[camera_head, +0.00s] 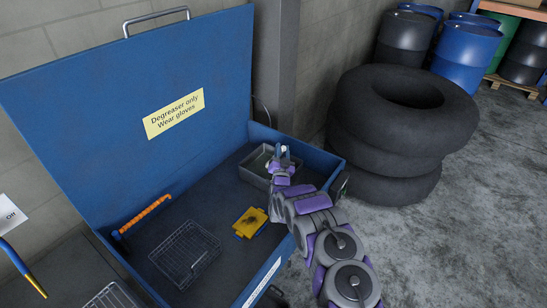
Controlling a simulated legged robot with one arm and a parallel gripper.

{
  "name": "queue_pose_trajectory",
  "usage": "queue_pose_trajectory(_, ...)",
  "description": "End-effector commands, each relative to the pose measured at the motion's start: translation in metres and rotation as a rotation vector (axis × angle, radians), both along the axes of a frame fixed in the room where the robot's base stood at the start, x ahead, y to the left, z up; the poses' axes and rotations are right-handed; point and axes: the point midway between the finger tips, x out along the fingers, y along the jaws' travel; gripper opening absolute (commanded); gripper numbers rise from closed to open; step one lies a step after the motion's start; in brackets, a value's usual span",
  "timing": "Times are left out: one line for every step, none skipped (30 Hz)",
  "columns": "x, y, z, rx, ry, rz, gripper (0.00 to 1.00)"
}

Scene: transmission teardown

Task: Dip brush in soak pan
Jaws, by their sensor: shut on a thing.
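The soak pan (254,177) is a shallow grey metal pan in the far right corner of the blue wash basin. My gripper (280,156) is over the pan, reaching in from the right. It is shut on what I take to be the brush, which is small and mostly hidden by the fingers. I cannot tell whether the bristles touch the inside of the pan. My gripper and wrist hide the pan's right side.
The blue basin (205,272) has a raised lid (95,110) behind it. Stacked tires (385,150) stand close on the right, with drums (466,52) behind.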

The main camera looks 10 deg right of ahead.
Motion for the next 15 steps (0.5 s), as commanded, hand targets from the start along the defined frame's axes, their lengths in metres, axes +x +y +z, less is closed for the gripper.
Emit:
queue_pose_trajectory(-0.006,-0.016,-0.015,-0.006,0.04,-0.029,0.0)
queue_pose_trajectory(-0.006,-0.016,-0.011,-0.006,0.037,-0.029,0.0)
queue_pose_trajectory(-0.007,-0.016,-0.005,-0.005,0.034,-0.029,0.0)
queue_pose_trajectory(-0.007,-0.016,-0.001,-0.006,0.03,-0.029,0.0)
queue_pose_trajectory(-0.007,-0.016,0.003,-0.006,0.027,-0.029,0.0)
queue_pose_trajectory(-0.008,-0.016,0.009,-0.007,0.023,-0.029,0.0)
queue_pose_trajectory(-0.009,-0.016,0.013,-0.007,0.02,-0.029,0.0)
queue_pose_trajectory(-0.009,-0.016,0.017,-0.007,0.016,-0.029,0.0)
queue_pose_trajectory(-0.01,-0.016,0.023,-0.007,0.012,-0.029,0.0)
queue_pose_trajectory(-0.01,-0.015,0.027,-0.007,0.009,-0.028,0.0)
queue_pose_trajectory(-0.011,-0.015,0.03,-0.007,0.007,-0.027,0.0)
queue_pose_trajectory(-0.01,-0.013,0.035,-0.007,0.004,-0.025,0.0)
queue_pose_trajectory(-0.01,-0.012,0.038,-0.008,0.002,-0.024,0.0)
queue_pose_trajectory(-0.01,-0.01,0.041,-0.009,-0.001,-0.022,0.0)
queue_pose_trajectory(-0.01,-0.008,0.046,-0.01,-0.004,-0.02,0.0)
